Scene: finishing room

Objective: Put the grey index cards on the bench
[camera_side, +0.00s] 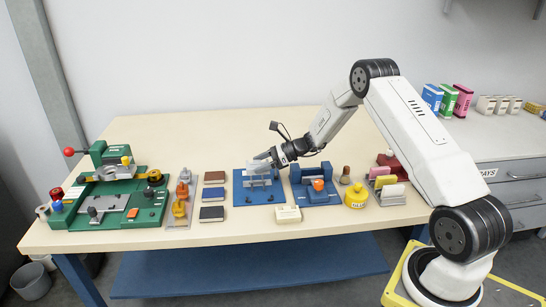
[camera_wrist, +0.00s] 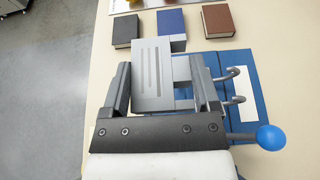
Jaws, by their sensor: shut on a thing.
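My gripper (camera_side: 270,160) is over the blue fixture (camera_side: 241,198) near the middle of the wooden bench (camera_side: 330,235). It is shut on a flat grey block with darker lines on its face, which looks like the grey index cards (camera_wrist: 152,72). In the wrist view the block lies between the two fingers of my gripper (camera_wrist: 160,64). The blue fixture (camera_wrist: 240,75) is below and to the right, with two curved metal hooks (camera_wrist: 232,87). I cannot tell whether the cards touch the fixture.
Small books (camera_side: 212,195) lie left of the fixture. A second blue device (camera_side: 320,192) stands close on its right, with a cream block (camera_side: 288,214) in front. A green machine (camera_side: 120,190) fills the left end. The bench's front strip has free room.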

